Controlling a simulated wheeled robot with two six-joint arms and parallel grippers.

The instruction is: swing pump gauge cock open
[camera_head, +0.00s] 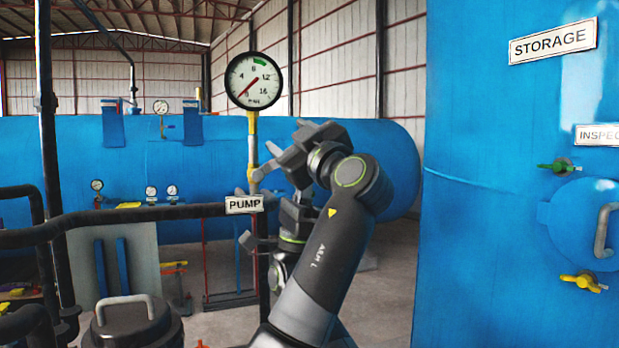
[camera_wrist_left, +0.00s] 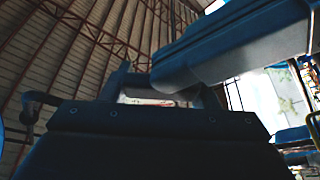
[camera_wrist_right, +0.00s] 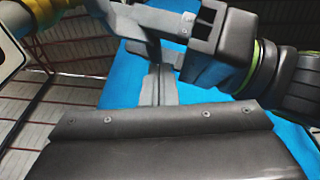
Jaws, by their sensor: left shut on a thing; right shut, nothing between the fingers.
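The pump gauge (camera_head: 254,81), a round white dial with a black rim, stands on a yellow stem (camera_head: 252,135) above the PUMP label (camera_head: 244,205). My left gripper (camera_head: 260,174) is at the lower part of this stem, just above the label. It is shut on the gauge cock, which its fingers mostly hide, so I cannot tell the handle's angle. The left wrist view shows the fingers (camera_wrist_left: 165,95) and little of what is between them. My right gripper (camera_head: 249,241) is below the label, partly behind my left arm. It is shut and empty; its fingers also show in the right wrist view (camera_wrist_right: 158,85).
A blue storage tank (camera_head: 480,120) fills the right side, with a green-handled valve (camera_head: 559,166) and a yellow-handled valve (camera_head: 583,282). A dark horizontal pipe (camera_head: 120,216) runs in from the left to the label. A long blue vessel (camera_head: 110,150) lies behind.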

